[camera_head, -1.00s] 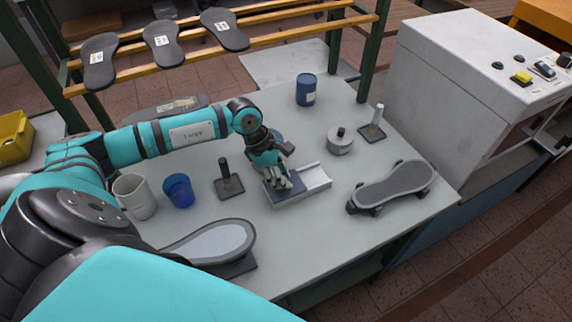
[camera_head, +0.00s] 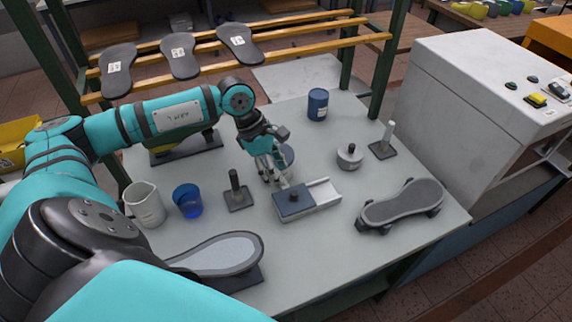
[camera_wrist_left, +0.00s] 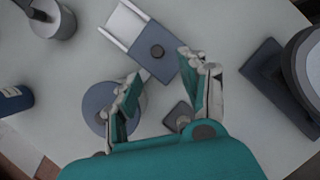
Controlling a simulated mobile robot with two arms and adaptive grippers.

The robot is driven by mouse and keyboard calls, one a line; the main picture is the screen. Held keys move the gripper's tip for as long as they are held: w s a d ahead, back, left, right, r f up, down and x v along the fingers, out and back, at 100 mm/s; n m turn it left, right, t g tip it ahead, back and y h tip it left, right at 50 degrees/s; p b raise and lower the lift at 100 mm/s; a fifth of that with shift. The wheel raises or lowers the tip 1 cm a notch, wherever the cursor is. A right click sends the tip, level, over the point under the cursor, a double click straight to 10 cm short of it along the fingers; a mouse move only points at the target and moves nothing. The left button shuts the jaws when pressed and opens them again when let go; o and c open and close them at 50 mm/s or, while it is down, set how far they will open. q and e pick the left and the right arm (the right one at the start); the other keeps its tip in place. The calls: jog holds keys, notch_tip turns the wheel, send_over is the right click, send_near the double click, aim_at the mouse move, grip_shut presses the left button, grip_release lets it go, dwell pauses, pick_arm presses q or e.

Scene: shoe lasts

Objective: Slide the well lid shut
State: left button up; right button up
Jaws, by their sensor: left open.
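The well (camera_head: 322,208) is a low pale box on the table, with light rails open at its right end. Its blue-grey lid (camera_head: 293,206) with a dark knob covers the left part. In the left wrist view the lid (camera_wrist_left: 146,62) and knob show just beyond the fingers, and the bare rails (camera_wrist_left: 121,22) lie at the upper left. My left gripper (camera_head: 278,179) is open and empty, just behind the lid and apart from the knob. It also shows in the left wrist view (camera_wrist_left: 160,72). My right gripper is not in view.
A black-handled post (camera_head: 237,192), a blue cup (camera_head: 187,201) and a white jug (camera_head: 146,205) stand left. A round blue-grey disc (camera_wrist_left: 92,108) lies by the left gripper. A grey weight (camera_head: 349,158) and a shoe-shaped piece (camera_head: 401,203) are right.

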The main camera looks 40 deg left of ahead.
pick_arm(q)
jog(key=shift+v, duration=1.65)
jog(key=shift+f, duration=0.1)
